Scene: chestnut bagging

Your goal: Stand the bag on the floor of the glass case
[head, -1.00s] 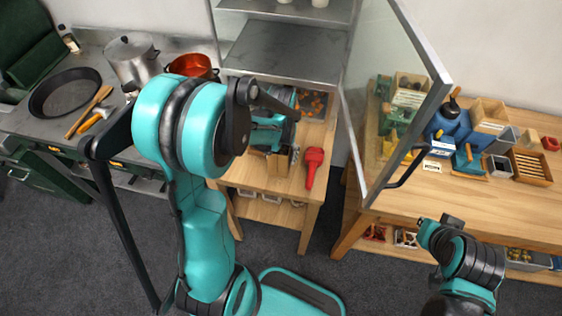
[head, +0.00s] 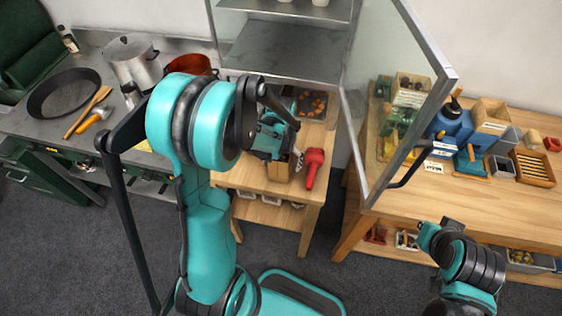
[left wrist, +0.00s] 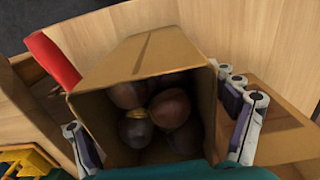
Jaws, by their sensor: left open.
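The bag (left wrist: 150,60) is a brown paper bag with an open mouth, standing on the small wooden table; several dark chestnuts (left wrist: 168,108) show inside it. In the head view the bag (head: 279,169) is partly hidden by my left gripper (head: 279,152). In the left wrist view my left gripper (left wrist: 163,131) is open, with a finger on each side of the bag; I cannot tell whether they touch it. The glass case (head: 285,52) stands behind the table with grey metal shelves, and its glass door (head: 392,90) is swung open to the right.
A red tool (head: 314,166) lies beside the bag, and a dark tray of chestnuts (head: 311,103) sits behind it. The open door's handle (head: 410,165) juts out at the right. A workbench (head: 390,225) with boxes is right; a counter with a pan (head: 62,94) is left.

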